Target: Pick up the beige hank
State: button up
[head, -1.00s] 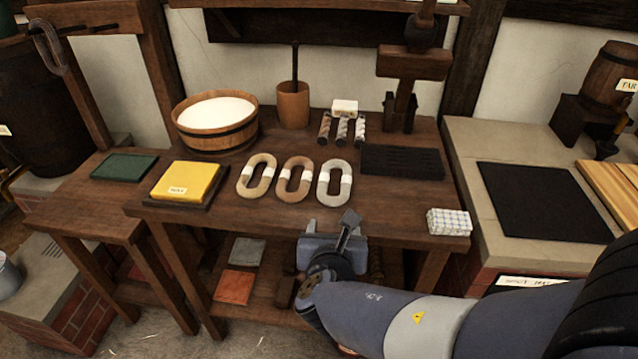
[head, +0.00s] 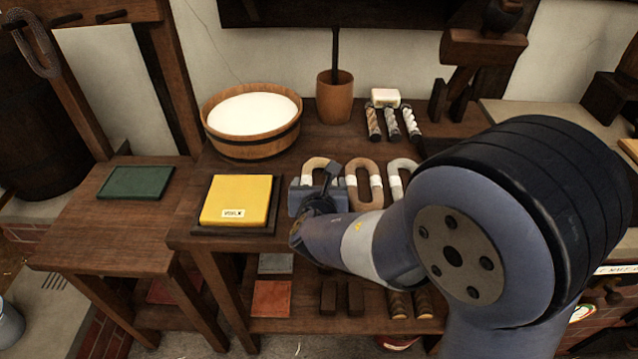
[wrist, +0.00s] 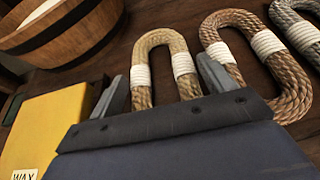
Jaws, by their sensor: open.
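The beige hank (head: 315,168) is the leftmost of three rope hanks lying on the dark wooden table. It is an oval loop with a white wrap, and its near part is hidden behind my gripper (head: 320,185). In the wrist view the beige hank (wrist: 164,62) lies just ahead, between and beyond my gripper's open fingers (wrist: 165,85). The fingers hold nothing. The brown hank (head: 365,182) lies to its right, also in the wrist view (wrist: 262,65). The grey hank (head: 400,175) is farther right, partly hidden by my arm.
The yellow wax block (head: 238,199) sits close left of my gripper on a dark tray. A wooden tub (head: 250,140) of white stuff stands behind it. A brown pot (head: 335,97) and several short rope pieces (head: 393,122) are farther back.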

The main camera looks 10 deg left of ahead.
jog(key=shift+w+a+f, duration=0.2)
jog(key=shift+w+f, duration=0.05)
jog(key=shift+w, duration=0.4)
jog(key=shift+c, duration=0.2)
jog(key=c, duration=0.6)
